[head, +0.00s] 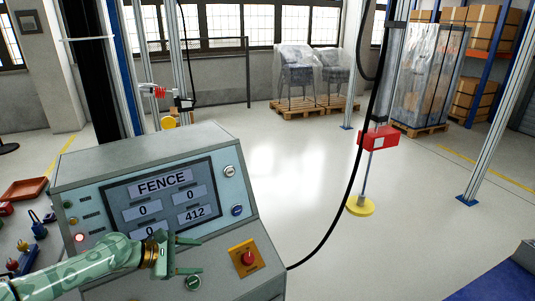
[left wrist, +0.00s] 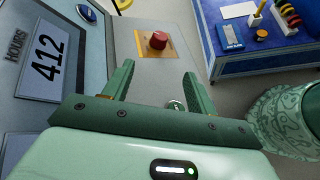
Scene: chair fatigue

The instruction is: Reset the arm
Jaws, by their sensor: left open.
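The control console (head: 120,160) stands in front of me. Its screen (head: 160,200) reads FENCE, with zeros and 412; the 412 and HOURS also show in the left wrist view (left wrist: 50,55). A white button (head: 230,171) and a blue button (head: 237,210) sit right of the screen. A red mushroom button (head: 248,259) on a yellow plate also shows in the left wrist view (left wrist: 157,40). My left gripper (head: 196,256) is open and empty over the console's lower panel, left of the red button. A small round control (head: 193,283) is just below it. My right gripper is out of view.
A red lamp (head: 80,238) glows at the console's left. A red box (head: 378,138) on a rod with a yellow disc (head: 360,205) hangs behind right. A black cable runs past the console. Wrapped chairs (head: 300,75) stand on pallets; the middle floor is clear.

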